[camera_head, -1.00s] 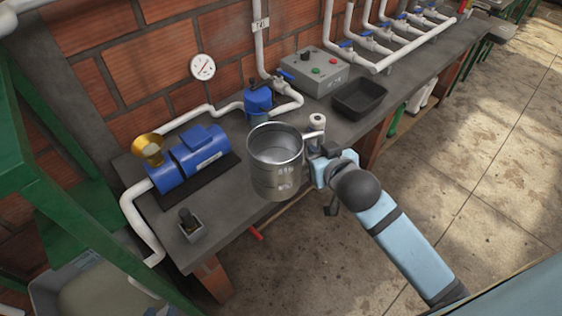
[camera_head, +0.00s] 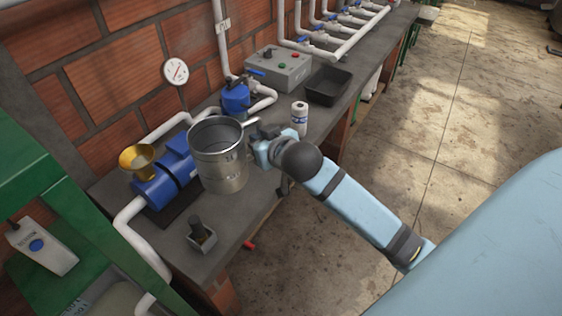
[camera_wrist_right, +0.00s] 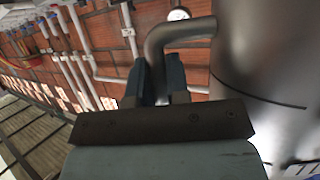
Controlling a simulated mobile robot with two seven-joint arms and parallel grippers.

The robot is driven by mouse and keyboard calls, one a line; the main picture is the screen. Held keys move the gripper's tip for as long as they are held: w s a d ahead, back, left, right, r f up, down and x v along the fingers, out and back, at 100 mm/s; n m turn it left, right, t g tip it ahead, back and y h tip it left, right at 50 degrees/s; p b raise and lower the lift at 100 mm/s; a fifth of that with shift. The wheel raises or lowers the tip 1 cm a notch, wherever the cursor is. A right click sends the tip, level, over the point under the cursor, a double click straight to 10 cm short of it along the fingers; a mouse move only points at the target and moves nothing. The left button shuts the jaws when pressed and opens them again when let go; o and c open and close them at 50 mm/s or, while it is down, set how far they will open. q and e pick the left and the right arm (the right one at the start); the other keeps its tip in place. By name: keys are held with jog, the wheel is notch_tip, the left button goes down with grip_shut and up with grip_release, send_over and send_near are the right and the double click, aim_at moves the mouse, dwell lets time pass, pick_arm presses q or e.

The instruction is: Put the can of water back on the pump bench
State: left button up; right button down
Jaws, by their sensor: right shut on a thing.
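The can of water (camera_head: 222,172) is a grey metal cylinder with an open top and a side handle. In the head view it overlaps the front part of the pump bench (camera_head: 262,197), upright or nearly so; I cannot tell whether its base touches the bench. My right gripper (camera_head: 258,137) is at the can's right side, shut on its handle. In the right wrist view the fingers (camera_wrist_right: 160,80) close around the bent handle (camera_wrist_right: 178,32), with the can's wall (camera_wrist_right: 265,60) to the right. My left gripper is not in view.
A blue pump (camera_head: 170,168) with a brass funnel (camera_head: 137,157) stands left of the can. A small square fitting (camera_head: 201,236) is in front. A white bottle (camera_head: 299,120), black tray (camera_head: 328,86) and grey control box (camera_head: 279,68) stand to the right and behind. A green frame (camera_head: 75,215) is at left.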

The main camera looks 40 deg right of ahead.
jog(key=w+d+f+b, duration=0.4)
jog(key=w+b, duration=0.2)
jog(key=b, duration=0.1)
jog(key=f+b, duration=0.1)
jog(key=f, duration=0.5)
jog(key=f+b, duration=0.1)
jog(key=f, duration=0.5)
jog(key=f+b, duration=0.1)
jog(key=f, duration=0.5)
jog(key=shift+w+d+f, duration=0.15)
jog(key=shift+w+f, duration=0.1)
jog(key=shift+f, duration=0.3)
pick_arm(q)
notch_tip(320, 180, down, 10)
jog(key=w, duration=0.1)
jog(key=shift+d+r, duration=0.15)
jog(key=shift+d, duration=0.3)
pick_arm(e)
jog(key=c, duration=1.5)
grip_release()
jog(key=shift+f, duration=0.15)
jog(key=shift+c, duration=0.2)
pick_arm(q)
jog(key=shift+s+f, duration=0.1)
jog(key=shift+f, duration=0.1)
pick_arm(e)
jog(key=o, duration=0.4)
jog(key=shift+o, duration=0.2)
